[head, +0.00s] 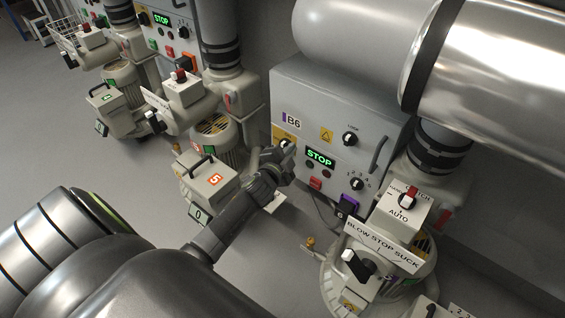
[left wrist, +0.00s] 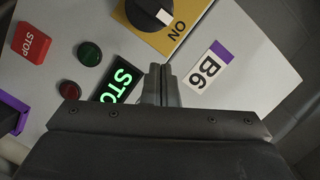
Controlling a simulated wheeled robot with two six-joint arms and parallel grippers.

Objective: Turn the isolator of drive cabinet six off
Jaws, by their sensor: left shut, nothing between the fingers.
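The grey drive cabinet marked B6 (head: 350,112) stands right of centre in the head view; its B6 label (left wrist: 207,70) shows in the left wrist view. Its isolator is a black round knob (left wrist: 148,12) with a white pointer mark on a yellow plate (left wrist: 181,27). The mark lies toward the word ON; the plate's upper part is cut off. In the head view my gripper partly hides the yellow plate (head: 278,132). My left gripper (head: 287,158) is shut and empty in front of the panel. In the left wrist view its fingertips (left wrist: 160,70) appear below the knob, apart from it.
The panel also carries a lit green STOP display (head: 319,158), a red button (head: 315,183), a LOOP knob (head: 350,139) and a handle (head: 379,154). A blower with a BLOW STOP SUCK plate (head: 383,246) stands at right. A box marked 5 (head: 215,179) is beside my left forearm.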

